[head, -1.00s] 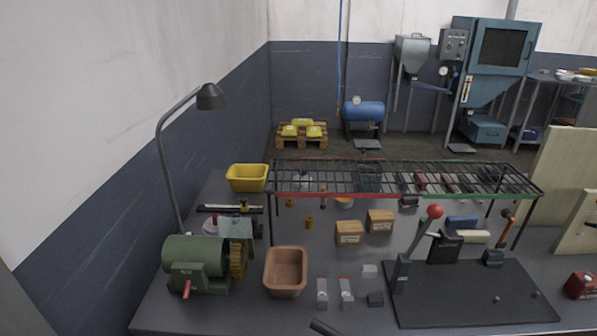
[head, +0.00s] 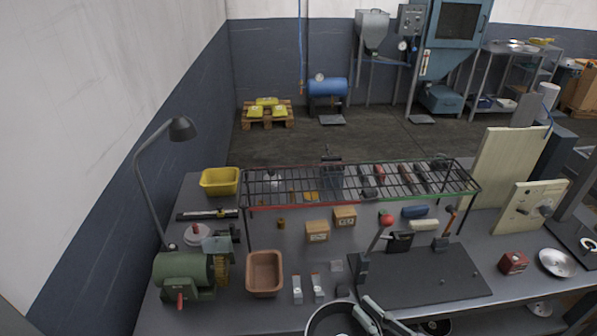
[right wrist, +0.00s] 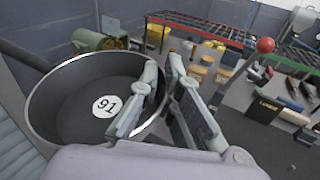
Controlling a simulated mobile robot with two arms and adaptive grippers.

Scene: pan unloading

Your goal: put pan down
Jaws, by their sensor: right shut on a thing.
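A dark round pan (head: 322,322) with a pale rim shows at the bottom edge of the head view, partly cut off. In the right wrist view the pan (right wrist: 75,110) fills the left side, looks empty, and has a white round label reading 91 inside. My right gripper (head: 368,313) is shut on the pan's right side; its two fingers also show in the right wrist view (right wrist: 164,70). The pan is in front of the workbench's near edge; whether it touches anything below is hidden. My left gripper is not in view.
The workbench (head: 285,318) holds a green grinder (head: 180,272), a brown bin (head: 264,273), two cardboard boxes and a dark mat (head: 425,285) with a red-knobbed lever (head: 387,220). A wire rack (head: 300,190) stands over the back. The mat's middle is mostly bare.

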